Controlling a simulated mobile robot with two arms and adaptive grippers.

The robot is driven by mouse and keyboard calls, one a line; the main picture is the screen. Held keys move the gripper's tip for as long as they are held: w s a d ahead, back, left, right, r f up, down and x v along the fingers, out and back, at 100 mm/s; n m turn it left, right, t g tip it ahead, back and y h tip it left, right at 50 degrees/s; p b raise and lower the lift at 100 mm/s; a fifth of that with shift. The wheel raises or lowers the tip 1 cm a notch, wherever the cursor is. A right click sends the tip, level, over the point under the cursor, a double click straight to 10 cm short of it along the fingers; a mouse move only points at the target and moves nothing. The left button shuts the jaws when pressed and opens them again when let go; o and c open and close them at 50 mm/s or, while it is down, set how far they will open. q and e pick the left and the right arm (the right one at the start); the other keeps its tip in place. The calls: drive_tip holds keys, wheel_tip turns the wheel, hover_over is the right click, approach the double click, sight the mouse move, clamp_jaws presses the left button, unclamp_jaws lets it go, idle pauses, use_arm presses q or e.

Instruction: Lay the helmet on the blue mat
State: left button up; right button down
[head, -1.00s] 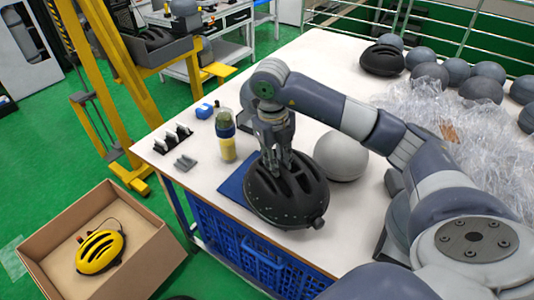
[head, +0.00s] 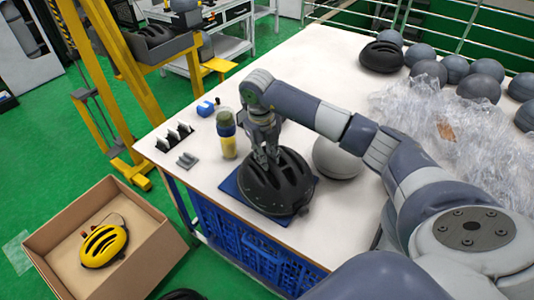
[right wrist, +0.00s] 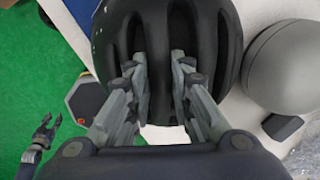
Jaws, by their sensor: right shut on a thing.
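The black vented helmet (head: 275,188) is over the blue mat (head: 231,187) near the table's front edge. Blue shows along the helmet's left and front; the helmet hides most of the mat. I cannot tell whether its underside touches the mat. My right gripper (head: 267,157) comes down from above and is shut on the helmet's shell. In the right wrist view its fingers (right wrist: 158,85) reach into the vents of the helmet (right wrist: 207,45). My left gripper (right wrist: 48,128) shows small at the left of that view, open and empty, away from the helmet.
A grey dome (head: 336,157) stands right behind the helmet. Crumpled clear wrap (head: 440,122) and several grey domes fill the right. A carton (head: 150,245) with a yellow helmet (head: 103,245) is on the floor.

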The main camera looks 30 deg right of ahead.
drive_tip(key=c, duration=1.4)
unclamp_jaws()
drive_tip(key=shift+w+a+r, duration=0.1)
drive_tip(key=shift+r, duration=0.45)
drive_tip(key=shift+a+r+b, duration=0.15)
drive_tip(key=shift+a+r, duration=0.05)
drive_tip(key=shift+r, duration=1.6)
drive_tip(key=shift+a+r+b, duration=0.15)
drive_tip(key=shift+r+b, duration=0.05)
drive_tip(key=shift+r, duration=1.65)
drive_tip(key=shift+a+r+b, duration=0.15)
drive_tip(key=shift+a+r, duration=0.05)
drive_tip(key=shift+r, duration=1.6)
